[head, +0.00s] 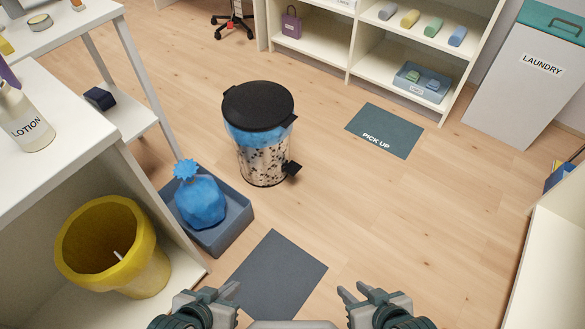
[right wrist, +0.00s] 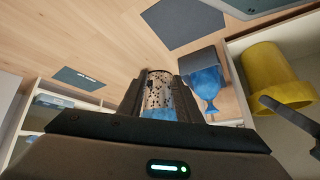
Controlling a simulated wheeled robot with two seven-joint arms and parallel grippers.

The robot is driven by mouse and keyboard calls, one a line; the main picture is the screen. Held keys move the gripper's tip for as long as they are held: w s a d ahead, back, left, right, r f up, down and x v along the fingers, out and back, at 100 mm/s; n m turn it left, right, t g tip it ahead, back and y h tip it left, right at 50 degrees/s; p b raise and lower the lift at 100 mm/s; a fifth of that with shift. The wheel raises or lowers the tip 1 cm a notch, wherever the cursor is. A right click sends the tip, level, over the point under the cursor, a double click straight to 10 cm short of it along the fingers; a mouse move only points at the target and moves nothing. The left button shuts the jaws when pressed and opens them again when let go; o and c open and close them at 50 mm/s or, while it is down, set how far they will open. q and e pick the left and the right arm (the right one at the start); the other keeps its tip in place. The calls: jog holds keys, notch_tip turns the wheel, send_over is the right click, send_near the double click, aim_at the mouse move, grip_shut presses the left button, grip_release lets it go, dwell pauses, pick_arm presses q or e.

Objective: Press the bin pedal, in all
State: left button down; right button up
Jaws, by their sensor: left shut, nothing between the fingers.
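The bin (head: 263,160) stands upright on the floor, a speckled metallic cylinder with a blue liner showing under its shut black lid (head: 258,104). Its black pedal (head: 292,169) sticks out low on its right side, with nothing touching it. The bin also shows upside down in the right wrist view (right wrist: 158,92), between my right fingers. My left gripper (head: 222,291) is shut and empty at the bottom of the head view. My right gripper (head: 352,292) is open and empty, to its right. Both are well apart from the bin and pedal.
A grey tray (head: 235,232) holding a blue bag (head: 201,201) sits beside the bin. A dark mat (head: 277,275) lies nearer me, and a PICK UP mat (head: 385,131) lies right of the bin. A yellow bucket (head: 108,250) is at left. Floor right of the pedal is clear.

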jog(key=shift+w+r, duration=0.15)
jog(key=shift+w, duration=0.2)
jog(key=shift+c, duration=0.3)
jog(key=shift+w, duration=0.15)
grip_shut()
jog(key=shift+s, duration=0.2)
jog(key=shift+s, duration=0.3)
jog(key=shift+w, duration=0.5)
jog(key=shift+s, duration=0.2)
